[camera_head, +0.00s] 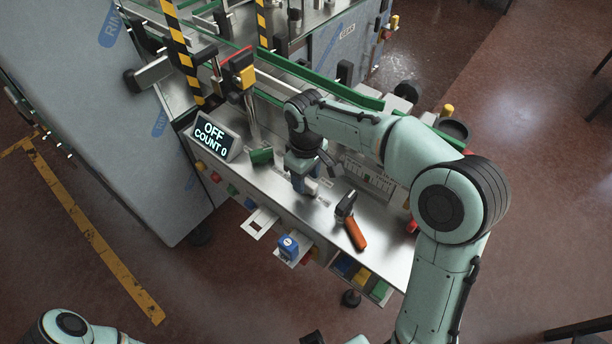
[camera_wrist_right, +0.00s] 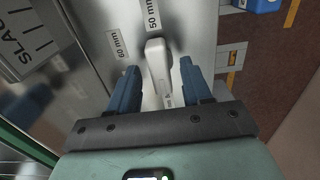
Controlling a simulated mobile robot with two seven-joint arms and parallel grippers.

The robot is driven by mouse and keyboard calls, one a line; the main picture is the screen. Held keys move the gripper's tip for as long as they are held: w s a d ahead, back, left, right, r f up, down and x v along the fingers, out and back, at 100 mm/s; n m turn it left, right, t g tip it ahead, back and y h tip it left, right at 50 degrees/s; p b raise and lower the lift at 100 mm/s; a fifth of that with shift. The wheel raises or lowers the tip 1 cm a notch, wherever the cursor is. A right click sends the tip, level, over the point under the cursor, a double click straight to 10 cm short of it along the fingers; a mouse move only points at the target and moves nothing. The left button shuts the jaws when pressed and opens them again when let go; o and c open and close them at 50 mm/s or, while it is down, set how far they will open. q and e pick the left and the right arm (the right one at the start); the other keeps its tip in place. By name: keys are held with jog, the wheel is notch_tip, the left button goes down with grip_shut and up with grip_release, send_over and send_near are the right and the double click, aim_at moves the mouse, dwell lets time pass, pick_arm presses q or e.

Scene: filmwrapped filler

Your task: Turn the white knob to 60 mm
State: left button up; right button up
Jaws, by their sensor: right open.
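The white knob (camera_wrist_right: 156,62) shows in the wrist view as a pale lever handle on the metal panel. Its rounded far end lies just below the "50 mm" label (camera_wrist_right: 152,14). The "60 mm" label (camera_wrist_right: 118,46) is to the left of it. My right gripper (camera_wrist_right: 160,88) is open, with one blue finger on each side of the knob; contact cannot be told. In the head view my right gripper (camera_head: 304,184) points down at the bench top and hides the knob. Only part of my left arm shows at the lower left; its gripper is not seen.
An orange-handled tool (camera_head: 351,229) lies on the metal bench (camera_head: 325,236) to the right of the gripper. A display (camera_head: 213,138) reads "OFF COUNT 0". A green block (camera_head: 261,156) sits left of the gripper. A blue item (camera_head: 288,246) is at the front edge.

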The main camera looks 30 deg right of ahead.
grip_shut()
